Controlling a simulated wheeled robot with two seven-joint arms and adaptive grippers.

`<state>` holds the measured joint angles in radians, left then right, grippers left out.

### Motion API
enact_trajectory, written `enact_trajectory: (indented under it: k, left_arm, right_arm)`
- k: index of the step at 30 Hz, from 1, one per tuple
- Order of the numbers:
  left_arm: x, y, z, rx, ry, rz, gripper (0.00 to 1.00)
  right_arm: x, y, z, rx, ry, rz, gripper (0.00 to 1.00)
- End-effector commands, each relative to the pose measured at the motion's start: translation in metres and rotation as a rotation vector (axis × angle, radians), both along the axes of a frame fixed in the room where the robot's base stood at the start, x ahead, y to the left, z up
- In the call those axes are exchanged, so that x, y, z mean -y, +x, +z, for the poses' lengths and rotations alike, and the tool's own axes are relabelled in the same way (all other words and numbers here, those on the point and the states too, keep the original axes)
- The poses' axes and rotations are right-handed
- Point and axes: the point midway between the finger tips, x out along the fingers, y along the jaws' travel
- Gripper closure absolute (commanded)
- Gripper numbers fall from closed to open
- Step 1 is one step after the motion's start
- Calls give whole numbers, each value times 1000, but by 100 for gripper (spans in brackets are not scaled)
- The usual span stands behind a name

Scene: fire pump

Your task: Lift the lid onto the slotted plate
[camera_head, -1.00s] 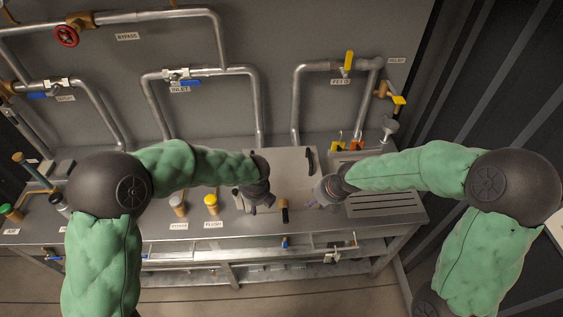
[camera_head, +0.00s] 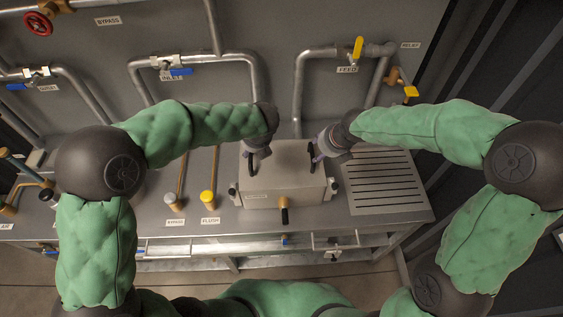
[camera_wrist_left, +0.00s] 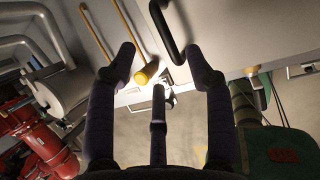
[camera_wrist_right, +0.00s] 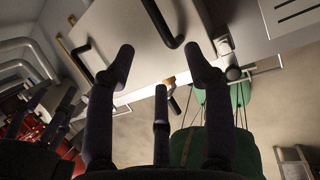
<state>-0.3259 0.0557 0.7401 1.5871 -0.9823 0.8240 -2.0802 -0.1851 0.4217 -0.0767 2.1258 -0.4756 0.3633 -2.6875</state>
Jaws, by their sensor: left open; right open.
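The grey lid (camera_head: 283,165) lies flat on a box near the middle of the bench, with a black bar handle on each side. The left handle (camera_head: 252,160) also shows in the left wrist view (camera_wrist_left: 164,30). The right handle (camera_head: 313,157) also shows in the right wrist view (camera_wrist_right: 160,22). My left gripper (camera_head: 258,148) is open above the left handle. My right gripper (camera_head: 325,150) is open above and beside the right handle. Neither gripper holds anything. The slotted plate (camera_head: 384,158) lies to the right of the box, bare.
A wood-and-black handle (camera_head: 284,208) projects from the box front, and small latches (camera_head: 333,187) sit at its sides. Yellow-capped (camera_head: 208,197) and white-capped (camera_head: 170,199) rods lie left of the box. Pipes (camera_head: 298,85) run along the wall behind.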

Motion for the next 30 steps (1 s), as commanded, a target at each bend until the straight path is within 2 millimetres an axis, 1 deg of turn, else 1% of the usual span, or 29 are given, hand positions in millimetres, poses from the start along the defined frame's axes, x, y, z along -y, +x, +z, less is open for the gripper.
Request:
enact_trajectory:
  k: [5, 12, 18, 24, 30]
  left_arm:
    - [-4, 5, -16, -4, 1, 2, 47]
    - [-13, 19, -52, -4, 0, 2, 47]
    - [-20, 30, -78, -3, 0, 3, 47]
    - [-23, 36, -94, -1, -1, 2, 47]
    - [-24, 38, -97, 0, -2, 2, 47]
  right_arm:
    - [-4, 5, -15, -3, -1, 0, 47]
    - [-13, 19, -52, -3, 1, 1, 47]
    - [-19, 30, -79, -2, 0, 0, 47]
    - [-23, 37, -93, 1, 1, -2, 47]
    - [-24, 38, -97, 1, 1, -2, 47]
